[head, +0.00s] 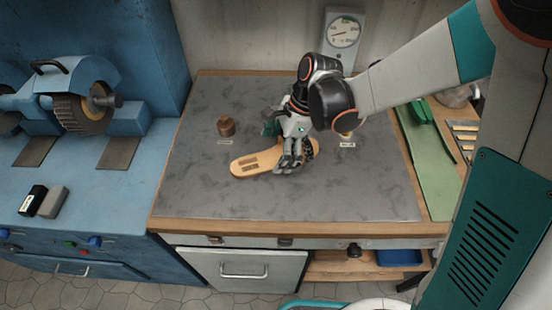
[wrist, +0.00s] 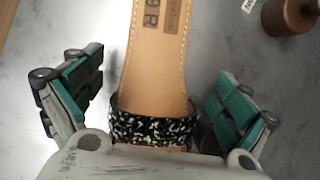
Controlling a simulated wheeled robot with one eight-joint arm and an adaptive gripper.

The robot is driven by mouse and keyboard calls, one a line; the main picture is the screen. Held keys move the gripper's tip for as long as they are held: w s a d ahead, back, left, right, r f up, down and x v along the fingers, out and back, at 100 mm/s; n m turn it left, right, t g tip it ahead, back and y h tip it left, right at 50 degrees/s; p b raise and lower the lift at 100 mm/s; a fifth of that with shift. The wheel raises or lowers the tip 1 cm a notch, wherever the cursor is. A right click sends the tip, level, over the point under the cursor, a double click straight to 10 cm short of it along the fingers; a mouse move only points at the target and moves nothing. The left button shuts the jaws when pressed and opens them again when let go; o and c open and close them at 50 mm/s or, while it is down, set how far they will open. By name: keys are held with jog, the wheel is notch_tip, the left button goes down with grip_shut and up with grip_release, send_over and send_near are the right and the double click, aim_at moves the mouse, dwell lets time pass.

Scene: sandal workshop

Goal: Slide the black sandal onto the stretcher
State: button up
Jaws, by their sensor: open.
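The sandal lies flat on the grey worktop; its tan sole (head: 250,166) shows in the head view, partly under my gripper. In the wrist view the sole (wrist: 155,60) runs up from a black strap with white specks (wrist: 150,127). My gripper (head: 292,165) is open, low over the strap end; in the wrist view its fingers (wrist: 155,108) stand apart on either side of the strap, not closed on it. I cannot clearly identify the stretcher. A brown, round, knobbed object (head: 226,126) stands behind the sandal to the left, also in the wrist view (wrist: 290,14).
A dial gauge (head: 342,35) stands at the back. A small yellowish object (head: 346,135) behind a label is mostly hidden by my arm. A blue machine with a grinding wheel (head: 82,108) is at left, a green mat (head: 432,160) at right. The front worktop is clear.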

jog(key=shift+f, duration=0.15)
jog(key=shift+c, duration=0.3)
jog(key=c, duration=1.5)
